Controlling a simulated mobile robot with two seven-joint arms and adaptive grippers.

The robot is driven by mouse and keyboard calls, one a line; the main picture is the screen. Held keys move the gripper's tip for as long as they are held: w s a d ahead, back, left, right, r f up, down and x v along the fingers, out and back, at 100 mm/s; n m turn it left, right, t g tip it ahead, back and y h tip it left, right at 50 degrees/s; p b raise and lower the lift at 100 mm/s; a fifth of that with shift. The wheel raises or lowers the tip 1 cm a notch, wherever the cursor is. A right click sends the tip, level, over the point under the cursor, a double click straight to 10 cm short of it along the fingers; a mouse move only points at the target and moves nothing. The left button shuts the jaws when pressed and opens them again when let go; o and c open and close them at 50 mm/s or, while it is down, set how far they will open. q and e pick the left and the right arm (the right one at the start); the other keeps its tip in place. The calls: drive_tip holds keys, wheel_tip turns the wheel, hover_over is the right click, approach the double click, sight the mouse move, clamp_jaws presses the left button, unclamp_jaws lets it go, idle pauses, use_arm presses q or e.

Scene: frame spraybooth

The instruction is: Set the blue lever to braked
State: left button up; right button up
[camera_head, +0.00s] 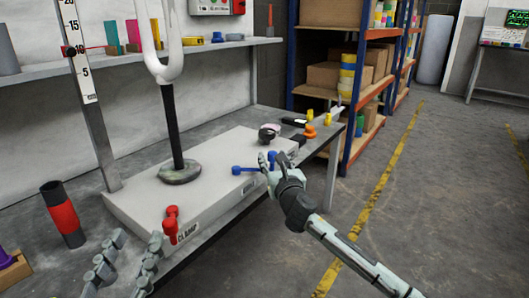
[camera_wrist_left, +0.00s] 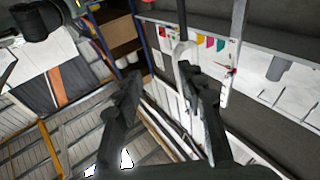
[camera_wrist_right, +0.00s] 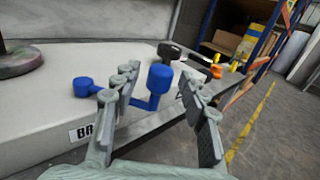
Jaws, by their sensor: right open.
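The blue lever (camera_head: 246,169) sits on the front of the pale machine base (camera_head: 135,202). In the right wrist view, its pivot (camera_wrist_right: 82,87) is at the left. Its arm runs right to a round upright knob (camera_wrist_right: 160,80). A label below starts with "B" (camera_wrist_right: 82,132); the rest is hidden behind a finger. My right gripper (camera_head: 268,163) is open at the knob end, and in the right wrist view the knob shows between its fingers. Contact cannot be told. My left gripper (camera_head: 125,264) is open and empty at the lower left, away from the lever.
A red lever (camera_head: 171,224) labelled CLAMP is on the same front edge. A dark post (camera_head: 171,125) stands on the base. A black and red cylinder (camera_head: 63,213) stands at left. Black, orange and yellow items (camera_head: 309,131) lie behind the blue lever. Floor (camera_head: 430,190) at right is clear.

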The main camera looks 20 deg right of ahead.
drive_tip(key=w, duration=0.4)
drive_tip(key=shift+d+b, duration=0.2)
drive_tip(key=shift+b, duration=0.2)
use_arm(q)
drive_tip(key=shift+s+d+r+t+h, duration=0.1)
drive_tip(key=shift+s+r+t+h, duration=0.1)
drive_tip(key=shift+r+t, duration=0.35)
drive_tip(key=shift+s+d+r+t+h, duration=0.1)
drive_tip(key=shift+s+r+t+h, duration=0.15)
drive_tip(key=shift+r, duration=0.55)
drive_tip(key=shift+s+r+t+h, duration=0.2)
drive_tip(key=shift+r+t, duration=0.2)
drive_tip(key=shift+r, duration=0.25)
use_arm(e)
drive_tip(key=shift+w, duration=0.75)
clamp_jaws()
